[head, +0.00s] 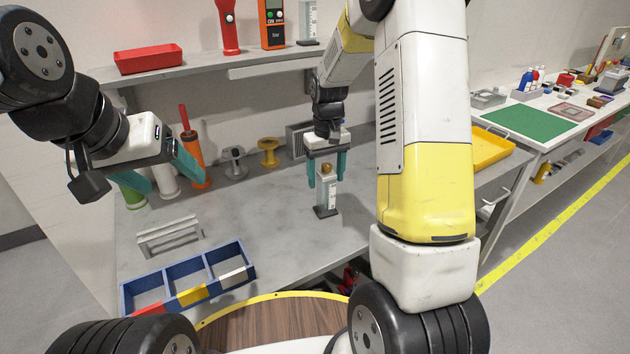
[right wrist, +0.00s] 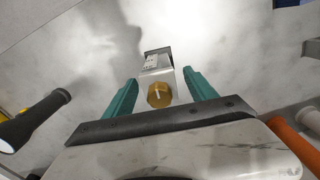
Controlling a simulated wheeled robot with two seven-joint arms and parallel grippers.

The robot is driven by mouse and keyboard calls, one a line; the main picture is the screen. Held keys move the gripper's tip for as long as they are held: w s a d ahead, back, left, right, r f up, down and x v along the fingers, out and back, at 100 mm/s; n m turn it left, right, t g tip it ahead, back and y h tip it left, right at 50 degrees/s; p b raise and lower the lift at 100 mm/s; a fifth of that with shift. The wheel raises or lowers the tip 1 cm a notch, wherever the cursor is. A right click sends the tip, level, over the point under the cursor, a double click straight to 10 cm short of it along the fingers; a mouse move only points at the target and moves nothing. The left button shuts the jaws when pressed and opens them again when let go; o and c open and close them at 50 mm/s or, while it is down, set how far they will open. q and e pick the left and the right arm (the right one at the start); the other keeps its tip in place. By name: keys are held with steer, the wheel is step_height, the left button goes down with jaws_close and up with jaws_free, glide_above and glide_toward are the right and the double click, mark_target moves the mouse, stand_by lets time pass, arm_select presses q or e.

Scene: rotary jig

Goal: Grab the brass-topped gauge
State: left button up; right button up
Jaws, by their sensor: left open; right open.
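The brass-topped gauge (head: 326,192) stands upright on the grey workbench (head: 265,215) on a dark base. It has a pale grey body with a label and a brass knob on top. My right gripper (head: 326,176) is above it, pointing down, with one teal finger on each side of its upper part. In the right wrist view the gauge (right wrist: 158,80) shows between the open fingers (right wrist: 155,92), with gaps on both sides. My left gripper (head: 163,178) is open and empty, over the left part of the bench near several standing cylinders.
A blue three-compartment bin (head: 205,265) and a grey slotted rack (head: 168,237) lie front left. Grey and yellow spools (head: 268,153) and an orange cylinder (head: 193,160) stand behind. A yellow tray (head: 490,148) is right. A flashlight (right wrist: 35,120) shows in the right wrist view.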

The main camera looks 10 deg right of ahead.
steer(key=shift+f, duration=0.4)
steer(key=shift+c, duration=0.4)
jaws_close()
steer(key=shift+r, duration=0.1)
